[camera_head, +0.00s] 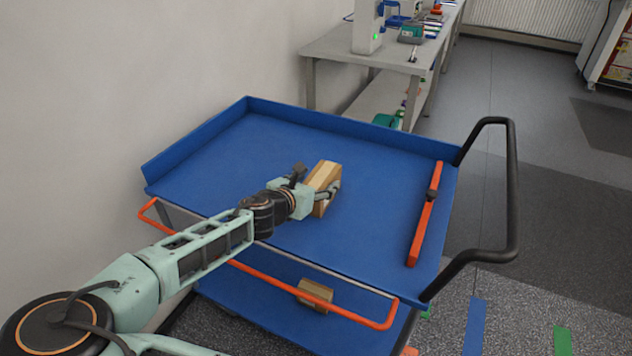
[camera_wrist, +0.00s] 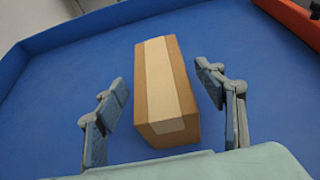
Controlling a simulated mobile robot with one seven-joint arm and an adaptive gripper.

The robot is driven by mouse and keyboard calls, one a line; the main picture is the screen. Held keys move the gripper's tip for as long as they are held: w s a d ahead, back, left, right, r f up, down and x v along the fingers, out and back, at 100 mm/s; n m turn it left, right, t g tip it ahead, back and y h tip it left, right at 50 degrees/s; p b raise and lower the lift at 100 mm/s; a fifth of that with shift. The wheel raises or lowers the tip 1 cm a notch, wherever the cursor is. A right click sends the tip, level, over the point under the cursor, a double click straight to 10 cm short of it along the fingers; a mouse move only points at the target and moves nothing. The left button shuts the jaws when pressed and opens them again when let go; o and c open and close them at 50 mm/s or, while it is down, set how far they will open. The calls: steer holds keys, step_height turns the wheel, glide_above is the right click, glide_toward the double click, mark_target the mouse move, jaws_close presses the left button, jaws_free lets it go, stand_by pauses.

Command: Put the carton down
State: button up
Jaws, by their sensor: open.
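A brown carton (camera_head: 325,179) with a pale tape strip rests on the blue top deck of a cart (camera_head: 385,165). In the wrist view the carton (camera_wrist: 165,92) lies between the two fingers of my gripper (camera_wrist: 166,100), with blue deck showing on both sides of it. My gripper (camera_head: 322,192) is open around the carton's near end, and the fingers stand apart from its sides. The carton's near left part is partly hidden by my gripper in the head view.
An orange bar (camera_head: 424,215) with a dark clamp lies along the deck's right side. Another carton (camera_head: 316,294) sits on the lower shelf. A black handle (camera_head: 512,190) stands at the right. Free deck surrounds the carton. A bench (camera_head: 335,42) with equipment stands behind.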

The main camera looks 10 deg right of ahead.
steer(key=shift+r, duration=0.2)
steer(key=p+v, duration=0.1)
steer(key=v, duration=1.1)
steer(key=shift+p, duration=0.3)
steer(key=shift+f, duration=0.15)
